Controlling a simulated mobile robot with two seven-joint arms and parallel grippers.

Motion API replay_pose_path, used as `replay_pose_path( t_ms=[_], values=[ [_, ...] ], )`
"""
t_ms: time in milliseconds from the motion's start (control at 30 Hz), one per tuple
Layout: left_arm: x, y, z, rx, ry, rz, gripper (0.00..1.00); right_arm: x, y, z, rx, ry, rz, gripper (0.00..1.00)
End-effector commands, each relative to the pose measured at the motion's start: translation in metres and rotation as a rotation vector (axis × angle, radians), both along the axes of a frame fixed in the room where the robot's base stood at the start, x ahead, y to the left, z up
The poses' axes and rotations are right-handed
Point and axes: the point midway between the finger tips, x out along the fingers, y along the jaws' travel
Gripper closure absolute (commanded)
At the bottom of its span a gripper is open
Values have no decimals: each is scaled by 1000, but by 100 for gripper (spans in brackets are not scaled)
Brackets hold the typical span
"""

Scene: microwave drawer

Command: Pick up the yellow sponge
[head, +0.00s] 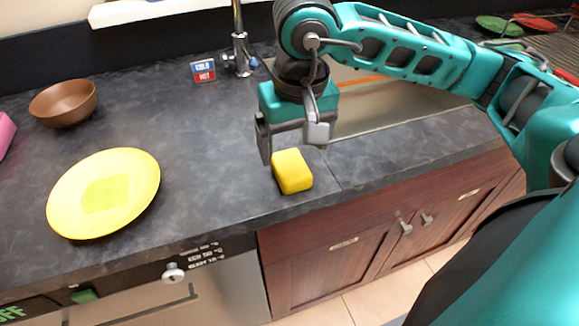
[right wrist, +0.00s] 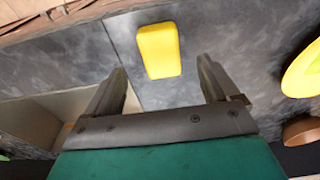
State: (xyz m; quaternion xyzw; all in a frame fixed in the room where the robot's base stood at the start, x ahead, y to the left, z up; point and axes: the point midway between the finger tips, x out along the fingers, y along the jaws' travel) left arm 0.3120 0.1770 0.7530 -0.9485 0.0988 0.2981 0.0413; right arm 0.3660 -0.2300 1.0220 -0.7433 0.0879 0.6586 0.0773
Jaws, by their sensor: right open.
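The yellow sponge (head: 292,172) lies on the dark countertop near its front edge, just left of the sink. It also shows in the right wrist view (right wrist: 160,50), ahead of the fingertips and roughly centred between them. My right gripper (head: 293,142) is above the counter, just behind the sponge in the head view. In the right wrist view its two fingers (right wrist: 162,80) are spread apart with nothing between them, and they do not appear to touch the sponge. My left gripper is not in view.
A yellow plate (head: 68,208) sits on the counter to the left, with a brown bowl (head: 64,103) behind it. The sink (head: 375,103) and faucet (head: 241,50) are behind and right. A cold/hot sign (head: 203,70) stands by the faucet. Counter between plate and sponge is clear.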

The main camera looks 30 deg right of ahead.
Motion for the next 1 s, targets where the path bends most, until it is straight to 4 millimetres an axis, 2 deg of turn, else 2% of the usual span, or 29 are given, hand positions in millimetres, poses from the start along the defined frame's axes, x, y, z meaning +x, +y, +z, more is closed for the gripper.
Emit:
replay_pose_path(
  t_ms=[33,267,567,867,1000],
  values=[
    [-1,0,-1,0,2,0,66,1,-1,-7,0,3,-2,12],
    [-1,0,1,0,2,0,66,4,-1,-24,1,2,-2,12],
    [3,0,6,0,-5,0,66,13,-3,-64,2,2,-2,12],
    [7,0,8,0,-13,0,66,14,-3,-67,1,-1,-1,13],
    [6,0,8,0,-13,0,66,14,-3,-67,1,-1,-1,26]
  ],
)
